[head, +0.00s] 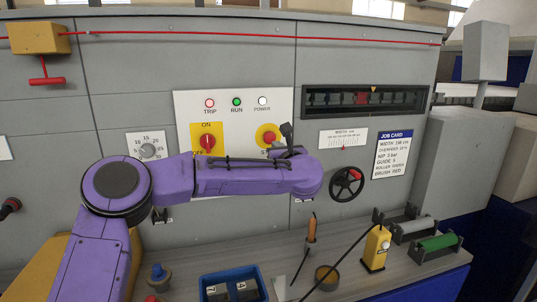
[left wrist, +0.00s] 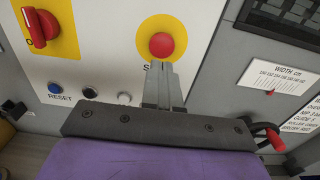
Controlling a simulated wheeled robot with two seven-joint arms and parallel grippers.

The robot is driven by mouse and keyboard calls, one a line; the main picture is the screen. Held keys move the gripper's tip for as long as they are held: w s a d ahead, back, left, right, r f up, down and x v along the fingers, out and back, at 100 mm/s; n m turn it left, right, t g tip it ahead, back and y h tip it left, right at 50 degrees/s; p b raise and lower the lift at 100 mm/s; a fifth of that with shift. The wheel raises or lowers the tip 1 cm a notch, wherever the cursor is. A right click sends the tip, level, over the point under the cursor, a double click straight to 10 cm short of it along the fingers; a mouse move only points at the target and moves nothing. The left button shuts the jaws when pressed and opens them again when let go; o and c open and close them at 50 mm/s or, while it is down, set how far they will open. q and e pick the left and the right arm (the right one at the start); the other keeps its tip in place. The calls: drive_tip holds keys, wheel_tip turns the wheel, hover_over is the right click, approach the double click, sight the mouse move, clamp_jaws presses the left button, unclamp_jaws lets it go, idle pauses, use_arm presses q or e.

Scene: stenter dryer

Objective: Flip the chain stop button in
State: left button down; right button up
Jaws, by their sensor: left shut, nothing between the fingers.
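The stop button is a red mushroom head (head: 269,137) on a round yellow plate, on the white control panel. In the left wrist view the red button (left wrist: 161,46) shows whole, just beyond my fingertips. The label under it is mostly hidden, with only its first letters showing. My left gripper (head: 287,132) is at the panel, at the right side of the button in the head view. In the left wrist view its fingers (left wrist: 160,68) are shut together and empty, pointing at the button's lower edge. I cannot tell whether they touch it. My right gripper is not in view.
A red rotary switch (head: 208,141) on yellow sits left of the button. TRIP, RUN and POWER lamps are above. A black handwheel (head: 347,184) is at the right. Below, the shelf holds a blue tray (head: 265,285), a yellow device (head: 375,248) and rollers. A red cord (head: 200,35) runs above.

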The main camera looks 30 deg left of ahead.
use_arm(q)
drive_tip(key=b+v, duration=0.2)
drive_tip(key=v, duration=0.5)
drive_tip(key=shift+s+d+b, duration=0.2)
drive_tip(key=shift+d+b, duration=0.15)
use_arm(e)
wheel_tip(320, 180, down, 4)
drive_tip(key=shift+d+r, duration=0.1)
